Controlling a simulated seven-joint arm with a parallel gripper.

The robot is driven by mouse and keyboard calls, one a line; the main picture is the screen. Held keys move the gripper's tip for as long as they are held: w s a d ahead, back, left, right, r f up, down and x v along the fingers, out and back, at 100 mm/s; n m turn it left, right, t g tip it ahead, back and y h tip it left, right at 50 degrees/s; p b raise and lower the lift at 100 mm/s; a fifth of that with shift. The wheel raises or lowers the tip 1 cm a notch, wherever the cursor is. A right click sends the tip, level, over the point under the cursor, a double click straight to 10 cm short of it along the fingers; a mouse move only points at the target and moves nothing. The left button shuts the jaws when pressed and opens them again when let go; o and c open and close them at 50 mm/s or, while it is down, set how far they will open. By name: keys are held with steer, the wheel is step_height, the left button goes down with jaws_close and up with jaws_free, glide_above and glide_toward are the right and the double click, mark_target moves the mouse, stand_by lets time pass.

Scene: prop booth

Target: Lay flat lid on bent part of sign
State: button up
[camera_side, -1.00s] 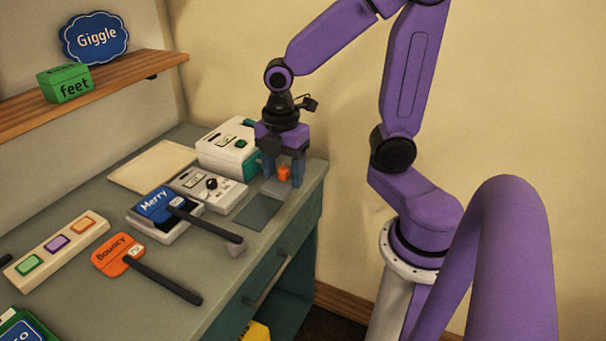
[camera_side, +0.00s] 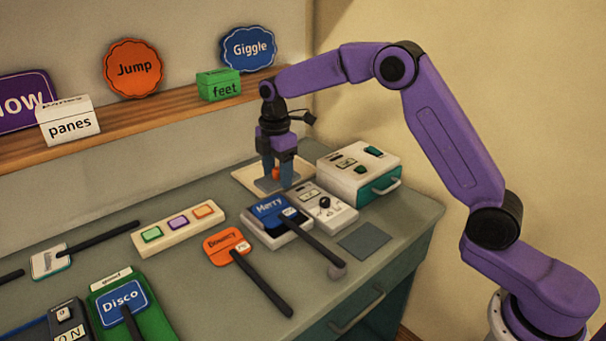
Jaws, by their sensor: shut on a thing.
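My gripper (camera_side: 278,172) is shut on the orange knob (camera_side: 276,174) of a flat grey lid (camera_side: 270,185). The lid is level over the cream board (camera_side: 245,176) at the back; I cannot tell whether it touches. The blue "Merry" sign (camera_side: 266,205) lies on a white tray just in front of the lid, with its dark handle (camera_side: 312,242) reaching forward right. The orange "Bouncy" sign (camera_side: 222,243) lies flat on the table, and the blue "Disco" sign (camera_side: 122,299) lies on a green box. I cannot make out which sign is bent.
A white control box (camera_side: 333,211) with a black knob and a white-and-teal drawer box (camera_side: 345,184) stand right of my gripper. A three-button strip (camera_side: 160,239) lies left. A dark grey square (camera_side: 364,241) is bare near the front edge. A shelf (camera_side: 165,118) runs behind.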

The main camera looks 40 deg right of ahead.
mark_target(270, 205)
steer(key=shift+w+a+f, duration=0.1)
steer(key=shift+w+f, duration=0.45)
steer(key=shift+f, duration=0.25)
steer(key=shift+w+a+f, duration=0.1)
steer(key=shift+w+f, duration=0.4)
steer(key=shift+f, duration=0.35)
steer(key=shift+w+a+f, duration=0.1)
steer(key=shift+w+f, duration=0.45)
steer(key=shift+f, duration=0.25)
steer(key=shift+f, duration=0.35)
steer(key=shift+f, duration=0.8)
steer(key=shift+f, duration=0.85)
stand_by(1.4)
steer(key=o, duration=1.4)
steer(key=shift+o, duration=0.2)
